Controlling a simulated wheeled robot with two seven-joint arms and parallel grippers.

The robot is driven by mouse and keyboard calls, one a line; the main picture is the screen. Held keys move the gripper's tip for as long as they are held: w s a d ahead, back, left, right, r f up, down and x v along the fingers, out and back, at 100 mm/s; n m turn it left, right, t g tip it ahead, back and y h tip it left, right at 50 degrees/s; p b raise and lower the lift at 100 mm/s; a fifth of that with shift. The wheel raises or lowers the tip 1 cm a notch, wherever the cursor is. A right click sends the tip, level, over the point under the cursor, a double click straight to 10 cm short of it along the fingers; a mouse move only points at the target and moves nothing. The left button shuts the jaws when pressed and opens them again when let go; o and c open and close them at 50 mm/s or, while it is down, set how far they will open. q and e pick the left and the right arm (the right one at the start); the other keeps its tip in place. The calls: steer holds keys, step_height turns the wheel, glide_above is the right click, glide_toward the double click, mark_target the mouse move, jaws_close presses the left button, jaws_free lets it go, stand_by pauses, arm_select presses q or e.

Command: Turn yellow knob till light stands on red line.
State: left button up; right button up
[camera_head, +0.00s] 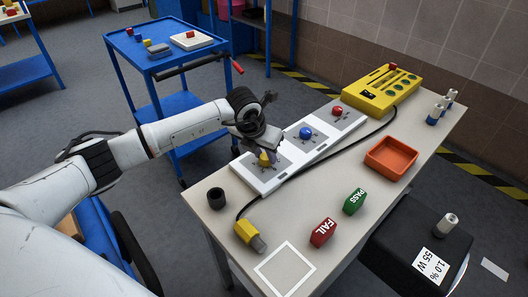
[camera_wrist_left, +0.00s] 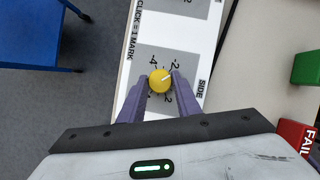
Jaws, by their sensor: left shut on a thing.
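The yellow knob (camera_head: 264,159) sits on the near end of a white panel (camera_head: 262,184) on the table. In the left wrist view the knob (camera_wrist_left: 159,80) has a white pointer line toward the upper right, near the "-2" mark. My left gripper (camera_head: 262,150) is over the knob, and its two purple fingers (camera_wrist_left: 160,88) are shut on the knob's sides. The yellow device (camera_head: 380,92) at the back of the table has slots and green round parts. I cannot make out a light or a red line on it. My right gripper is not in view.
The panel also bears a blue knob (camera_head: 306,132) and a red knob (camera_head: 337,111). A black cable runs beside the panel. An orange tray (camera_head: 390,158), a green PASS block (camera_head: 354,201), a red FAIL block (camera_head: 322,232) and a yellow plug (camera_head: 247,233) stand on the table.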

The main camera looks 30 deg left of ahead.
arm_select(q)
steer(key=shift+d+n+y+b, duration=0.15)
steer(key=shift+n+y+b, duration=0.4)
steer(key=shift+n, duration=1.35)
steer(key=o, duration=1)
steer(key=v, duration=1)
steer(key=shift+d+r, duration=0.15)
steer(key=shift+r, duration=0.05)
